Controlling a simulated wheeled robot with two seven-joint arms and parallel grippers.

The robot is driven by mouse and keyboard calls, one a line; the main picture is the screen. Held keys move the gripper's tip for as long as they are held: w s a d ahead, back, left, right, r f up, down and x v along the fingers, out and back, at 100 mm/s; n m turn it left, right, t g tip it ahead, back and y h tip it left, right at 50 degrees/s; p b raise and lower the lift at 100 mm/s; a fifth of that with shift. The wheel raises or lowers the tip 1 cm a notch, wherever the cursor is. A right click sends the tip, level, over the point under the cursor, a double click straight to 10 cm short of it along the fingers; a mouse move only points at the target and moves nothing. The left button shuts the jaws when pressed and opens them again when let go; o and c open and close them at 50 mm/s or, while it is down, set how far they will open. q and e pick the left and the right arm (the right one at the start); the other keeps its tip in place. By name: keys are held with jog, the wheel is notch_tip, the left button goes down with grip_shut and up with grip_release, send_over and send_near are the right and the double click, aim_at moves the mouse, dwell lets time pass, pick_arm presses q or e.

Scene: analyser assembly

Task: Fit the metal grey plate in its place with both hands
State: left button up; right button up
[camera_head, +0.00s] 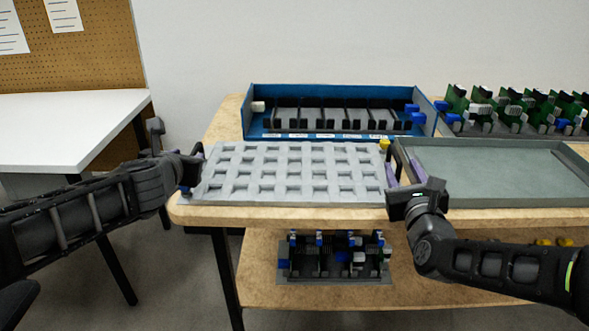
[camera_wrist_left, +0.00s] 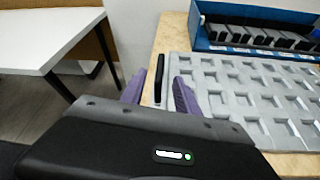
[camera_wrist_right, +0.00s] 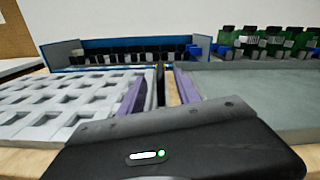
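The metal grey plate (camera_head: 290,172), with rows of rectangular openings, lies flat at the table's front. It also shows in the left wrist view (camera_wrist_left: 235,95) and the right wrist view (camera_wrist_right: 60,105). My left gripper (camera_head: 190,172) is at its left edge. Its purple fingers stand apart on either side of an upright black piece (camera_wrist_left: 159,80), with gaps visible. My right gripper (camera_head: 402,182) is at the plate's right edge. Its purple fingers are also apart, with a dark upright piece (camera_wrist_right: 161,85) between them. Whether any finger touches these pieces, I cannot tell.
A blue rack (camera_head: 340,125) with black slots stands behind the plate. A grey-green tray (camera_head: 490,172) lies close on the right, with green circuit boards (camera_head: 515,108) behind it. A shelf below holds another assembly (camera_head: 334,257). A white table (camera_head: 70,125) is at the left.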

aim_at(194, 151)
pick_arm(q)
jog(key=x, duration=0.7)
jog(key=shift+w+f, duration=0.15)
jog(key=shift+w, duration=0.15)
pick_arm(e)
jog(key=w, duration=0.7)
jog(key=shift+w, duration=0.35)
pick_arm(q)
jog(key=shift+c, duration=0.2)
pick_arm(e)
jog(key=shift+c, duration=0.2)
pick_arm(q)
grip_shut()
pick_arm(e)
grip_shut()
pick_arm(q)
jog(key=shift+r, duration=0.3)
pick_arm(e)
jog(key=shift+r, duration=0.25)
